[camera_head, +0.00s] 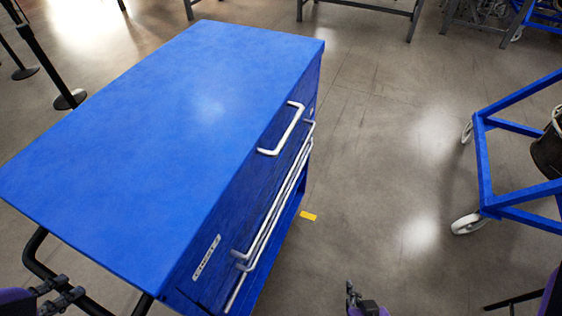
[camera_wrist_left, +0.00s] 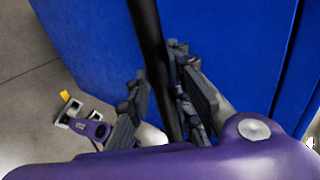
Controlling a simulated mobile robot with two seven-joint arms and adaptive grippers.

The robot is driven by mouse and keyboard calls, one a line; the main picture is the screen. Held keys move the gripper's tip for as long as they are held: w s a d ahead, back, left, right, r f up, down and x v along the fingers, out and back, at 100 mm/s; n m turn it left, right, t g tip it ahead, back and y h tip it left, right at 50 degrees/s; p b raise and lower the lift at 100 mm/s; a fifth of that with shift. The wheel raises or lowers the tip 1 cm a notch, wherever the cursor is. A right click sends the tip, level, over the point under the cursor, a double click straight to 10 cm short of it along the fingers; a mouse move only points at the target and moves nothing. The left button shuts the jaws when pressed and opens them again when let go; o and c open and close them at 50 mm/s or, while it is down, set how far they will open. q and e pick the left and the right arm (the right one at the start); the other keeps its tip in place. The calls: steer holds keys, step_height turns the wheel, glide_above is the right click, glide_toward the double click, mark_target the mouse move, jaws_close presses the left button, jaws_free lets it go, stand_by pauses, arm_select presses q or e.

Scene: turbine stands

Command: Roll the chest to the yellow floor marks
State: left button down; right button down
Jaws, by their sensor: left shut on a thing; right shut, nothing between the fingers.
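The blue chest (camera_head: 180,120) fills the left and middle of the head view, with silver drawer handles on its right-hand side. A yellow floor mark (camera_head: 308,216) lies on the floor just right of the chest's lower edge. A yellow patch (camera_wrist_left: 65,96) also shows on the floor in the left wrist view. My left gripper (camera_head: 60,296) is shut on the chest's black push handle (camera_head: 37,252). In the left wrist view the fingers (camera_wrist_left: 163,95) stand on both sides of the black bar (camera_wrist_left: 150,45). My right gripper (camera_head: 358,300) is shut and empty, apart from the chest.
A blue wheeled stand (camera_head: 484,165) is at the right, with a white caster (camera_head: 468,223) towards the chest. A black post (camera_head: 66,98) stands near the chest's far left. Grey floor (camera_head: 390,130) is clear between chest and stand. Table legs show at the back.

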arm_select(q)
steer(key=shift+s+a+f, duration=0.3)
steer(key=shift+s+f, duration=0.25)
steer(key=shift+s, duration=0.25)
steer(key=s+a, duration=0.4)
steer(key=s, duration=0.6)
steer(key=shift+s+a+r, duration=0.15)
steer(key=shift+s+r, duration=0.1)
steer(key=shift+r, duration=0.05)
steer(key=shift+s+a, duration=0.35)
steer(key=shift+s, duration=0.55)
steer(key=shift+s+a, duration=0.4)
steer(key=shift+s, duration=0.5)
steer(key=shift+s+a, duration=0.35)
steer(key=shift+s, duration=0.55)
